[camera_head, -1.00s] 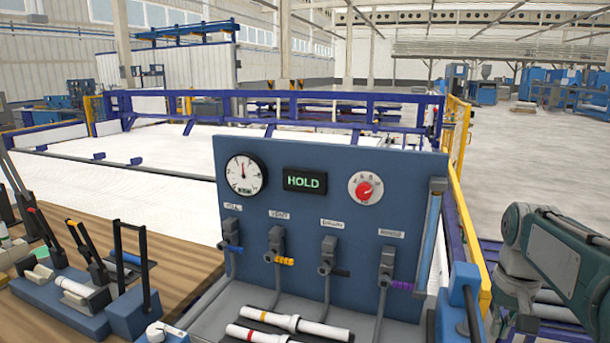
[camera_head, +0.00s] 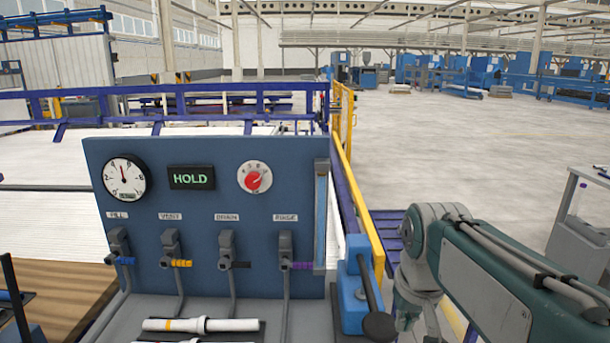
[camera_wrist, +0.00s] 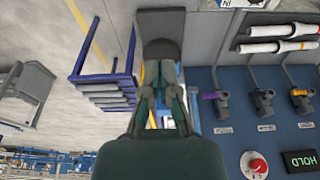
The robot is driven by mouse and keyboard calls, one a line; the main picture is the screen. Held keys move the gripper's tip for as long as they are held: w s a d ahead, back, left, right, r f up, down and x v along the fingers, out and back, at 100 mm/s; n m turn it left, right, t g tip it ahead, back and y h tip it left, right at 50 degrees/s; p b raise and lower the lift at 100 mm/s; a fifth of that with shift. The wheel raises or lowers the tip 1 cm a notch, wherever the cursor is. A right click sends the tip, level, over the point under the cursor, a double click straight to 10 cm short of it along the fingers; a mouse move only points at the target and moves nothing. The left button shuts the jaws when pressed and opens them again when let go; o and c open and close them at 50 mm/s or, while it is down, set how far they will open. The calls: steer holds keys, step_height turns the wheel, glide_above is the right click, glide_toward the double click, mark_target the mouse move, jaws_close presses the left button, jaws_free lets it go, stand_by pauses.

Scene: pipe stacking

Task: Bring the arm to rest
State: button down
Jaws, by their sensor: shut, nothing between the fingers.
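My gripper (camera_wrist: 158,96) shows in the middle of the wrist view, with its fingers shut and nothing held. It hangs in the air beside the blue control panel (camera_wrist: 240,115), which looks upside down there. In the head view my arm stands folded at the lower right, to the right of the panel (camera_head: 205,215); the fingertips cannot be made out there.
The panel carries a gauge (camera_head: 125,177), a HOLD display (camera_head: 191,177), a red dial (camera_head: 255,178) and several valves. White pipes (camera_head: 200,325) lie at its foot. A yellow rail (camera_head: 360,215) runs behind it. A grey stand (camera_head: 585,225) is at right, with open floor beyond.

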steer(key=s+f+t, duration=0.1)
steer(key=s+f, duration=0.1)
steer(key=s, duration=0.4)
steer(key=s+f+t, duration=0.2)
steer(key=s, duration=0.4)
steer(key=shift+s+f, duration=0.3)
steer(key=shift+s, duration=0.05)
